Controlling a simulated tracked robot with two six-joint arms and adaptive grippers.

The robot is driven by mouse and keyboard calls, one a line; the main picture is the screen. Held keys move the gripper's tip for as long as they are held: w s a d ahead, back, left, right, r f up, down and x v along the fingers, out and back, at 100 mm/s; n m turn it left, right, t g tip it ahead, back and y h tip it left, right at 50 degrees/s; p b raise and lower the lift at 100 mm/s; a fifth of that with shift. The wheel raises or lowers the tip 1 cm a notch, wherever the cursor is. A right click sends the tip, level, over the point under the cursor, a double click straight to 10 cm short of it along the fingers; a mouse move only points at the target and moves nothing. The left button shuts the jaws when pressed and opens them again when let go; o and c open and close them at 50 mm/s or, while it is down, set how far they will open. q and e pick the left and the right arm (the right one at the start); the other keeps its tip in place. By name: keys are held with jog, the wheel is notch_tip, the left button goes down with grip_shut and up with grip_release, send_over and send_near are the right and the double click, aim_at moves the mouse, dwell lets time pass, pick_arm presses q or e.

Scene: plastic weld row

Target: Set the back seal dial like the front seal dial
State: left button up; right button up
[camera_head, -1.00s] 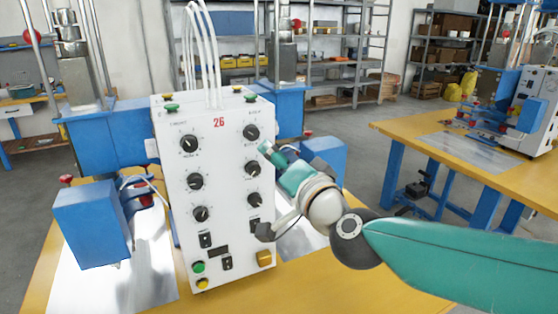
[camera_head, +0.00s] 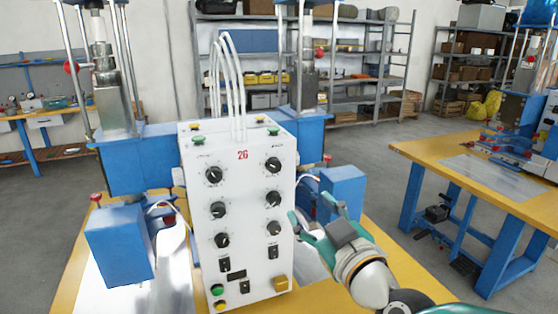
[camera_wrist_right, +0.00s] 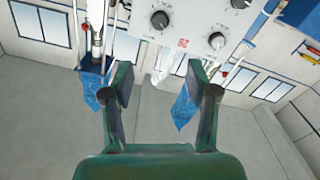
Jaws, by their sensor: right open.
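The white control box numbered 26 (camera_head: 250,228) carries two columns of black dials. The left column holds a top dial (camera_head: 214,175), a middle dial (camera_head: 217,210) and a lower dial (camera_head: 222,240). The right column holds a top dial (camera_head: 273,165), a middle dial (camera_head: 273,199) and a lower dial (camera_head: 273,228). Labels are too small to tell which are the seal dials, and pointer settings are unclear. My right gripper (camera_head: 313,207) is open and empty, just right of the box. In the right wrist view the gripper (camera_wrist_right: 160,78) also shows open, with dials (camera_wrist_right: 160,20) beyond its fingertips.
White hoses (camera_head: 234,90) rise from the box top. Blue press blocks stand left (camera_head: 120,245) and right (camera_head: 343,190) of it. Below the dials are switches, a green button (camera_head: 217,290) and a yellow button (camera_head: 281,283). A second yellow bench (camera_head: 440,155) stands at the right.

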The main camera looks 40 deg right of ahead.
jog(key=b, duration=0.1)
send_near(275, 168)
jog(key=p+x, duration=0.1)
jog(key=x, duration=0.7)
jog(key=shift+w, duration=0.1)
jog(key=shift+c, duration=0.2)
